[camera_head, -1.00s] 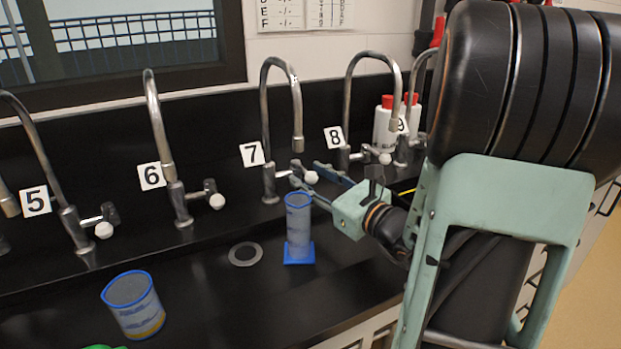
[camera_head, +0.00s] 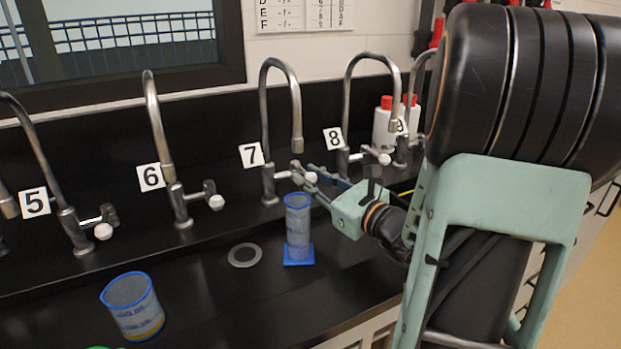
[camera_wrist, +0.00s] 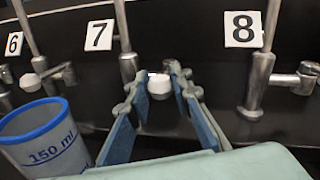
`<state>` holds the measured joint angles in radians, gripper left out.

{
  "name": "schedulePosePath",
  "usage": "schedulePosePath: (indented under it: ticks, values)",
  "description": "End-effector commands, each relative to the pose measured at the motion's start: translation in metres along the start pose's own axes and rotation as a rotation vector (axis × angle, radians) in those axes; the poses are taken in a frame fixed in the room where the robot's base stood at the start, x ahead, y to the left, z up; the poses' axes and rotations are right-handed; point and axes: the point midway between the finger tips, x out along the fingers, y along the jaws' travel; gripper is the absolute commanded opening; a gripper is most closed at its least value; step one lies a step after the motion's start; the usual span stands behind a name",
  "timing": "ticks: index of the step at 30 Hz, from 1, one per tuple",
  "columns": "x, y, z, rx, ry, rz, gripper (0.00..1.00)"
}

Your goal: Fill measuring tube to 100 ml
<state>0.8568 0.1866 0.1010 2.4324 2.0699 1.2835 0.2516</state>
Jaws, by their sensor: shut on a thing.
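The measuring tube (camera_head: 298,226), clear with a blue rim and blue square base, stands upright in the black sink below tap 7 (camera_head: 267,125). In the wrist view the tube (camera_wrist: 45,142) shows its 150 ml mark at the lower left. My gripper (camera_head: 305,172) reaches in from the right, just above and behind the tube. Its fingers are shut on the white knob of tap 7 (camera_wrist: 158,84), one finger on each side. No water stream is visible from the spout. The level in the tube is hard to tell.
A round drain (camera_head: 245,255) lies left of the tube. Taps 5, 6 and 8 (camera_head: 354,110) flank tap 7. White bottles with red caps (camera_head: 386,122) stand behind tap 8.

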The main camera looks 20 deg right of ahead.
Motion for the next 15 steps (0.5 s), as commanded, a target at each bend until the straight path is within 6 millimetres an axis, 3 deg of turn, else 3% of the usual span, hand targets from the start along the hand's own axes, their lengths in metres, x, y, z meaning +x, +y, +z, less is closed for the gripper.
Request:
schedulePosePath:
  ticks: [15]
  values:
    - [-0.001, -0.018, -0.001, -0.002, -0.047, 0.217, 0.00]
